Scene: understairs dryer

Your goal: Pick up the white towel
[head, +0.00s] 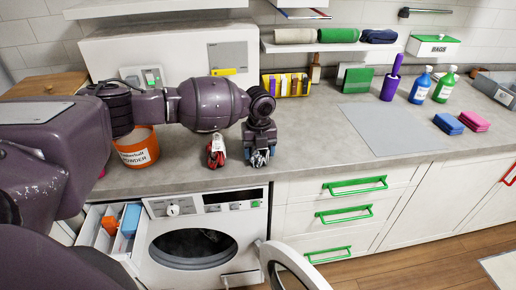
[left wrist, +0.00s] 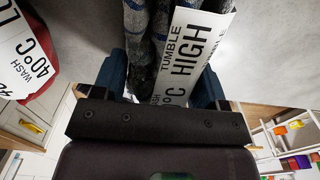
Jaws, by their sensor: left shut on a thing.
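My left gripper (head: 260,155) is low over the front part of the grey counter, pointing down. In the left wrist view the left gripper (left wrist: 165,85) is shut on a rolled, speckled grey-and-dark cloth (left wrist: 139,45) with a white label reading "TUMBLE HIGH" and "40°C". The cloth also shows under the fingers in the head view (head: 261,157). I cannot tell whether it touches the counter. No plainly white towel stands out. My right gripper is not in view.
A red cloth (head: 216,150) with a white label lies just left of the gripper. An orange tub (head: 138,152) stands further left. Below, the washer (head: 200,235) has its door (head: 290,270) open. A grey mat (head: 392,130) lies on the right; the counter between is clear.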

